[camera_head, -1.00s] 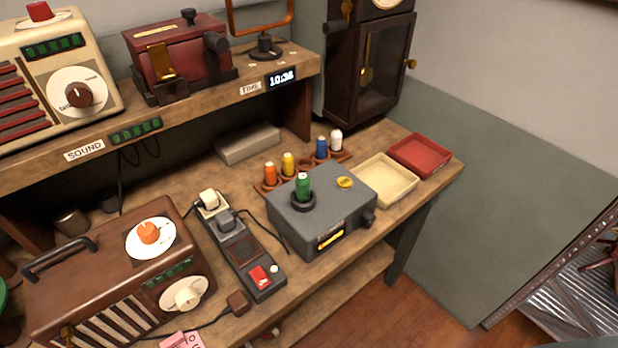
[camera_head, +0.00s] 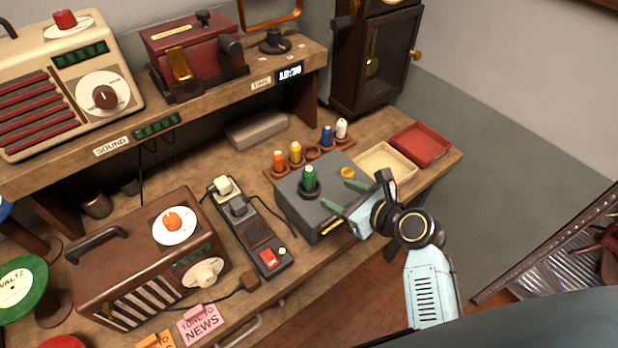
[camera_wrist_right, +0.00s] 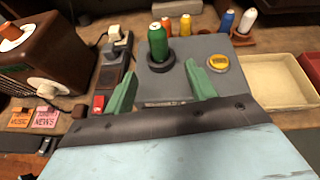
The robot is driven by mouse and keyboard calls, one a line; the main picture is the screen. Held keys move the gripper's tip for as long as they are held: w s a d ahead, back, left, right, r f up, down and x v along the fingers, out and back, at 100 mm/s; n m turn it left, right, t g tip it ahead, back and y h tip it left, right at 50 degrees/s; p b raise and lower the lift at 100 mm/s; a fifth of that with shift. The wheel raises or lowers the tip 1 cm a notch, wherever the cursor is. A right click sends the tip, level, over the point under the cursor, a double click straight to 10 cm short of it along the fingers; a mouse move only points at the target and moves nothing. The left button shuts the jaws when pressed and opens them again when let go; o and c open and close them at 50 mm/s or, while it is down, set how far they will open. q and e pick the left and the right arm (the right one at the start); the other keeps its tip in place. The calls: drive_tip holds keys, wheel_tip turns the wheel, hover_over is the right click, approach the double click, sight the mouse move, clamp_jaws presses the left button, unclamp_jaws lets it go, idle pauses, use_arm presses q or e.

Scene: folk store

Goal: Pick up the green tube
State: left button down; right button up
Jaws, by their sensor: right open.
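The green tube (camera_head: 309,178) stands upright in a dark round socket on top of the grey box (camera_head: 290,203). In the right wrist view the green tube (camera_wrist_right: 158,42) stands ahead of the fingers, a little left of the middle of the gap between them. My right gripper (camera_head: 345,197) is open and empty, with green fingers, just right of the tube and apart from it. Its fingers also show in the right wrist view (camera_wrist_right: 160,85). My left gripper is not in view.
Orange, yellow, blue and white tubes (camera_head: 327,136) stand in a rack (camera_head: 340,146) behind the box. A cream tray (camera_head: 408,172) and a red tray (camera_head: 421,144) lie to the right. A brown radio (camera_head: 140,260) and a power strip (camera_head: 248,232) are on the left.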

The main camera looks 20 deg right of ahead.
sight(315, 180)
drive_tip(key=shift+m+t, duration=0.3)
drive_tip(key=shift+m, duration=0.1)
drive_tip(key=x, duration=0.8)
drive_tip(key=shift+w+d+b, duration=0.1)
drive_tip(key=shift+w+b, duration=0.1)
drive_tip(key=shift+b, duration=0.1)
drive_tip(key=shift+a+b+x, duration=0.2)
drive_tip(key=shift+b+x, duration=0.1)
drive_tip(key=shift+x, duration=2.35)
drive_tip(key=shift+s+f, duration=0.1)
drive_tip(key=shift+s, duration=0.05)
drive_tip(key=c, duration=0.9)
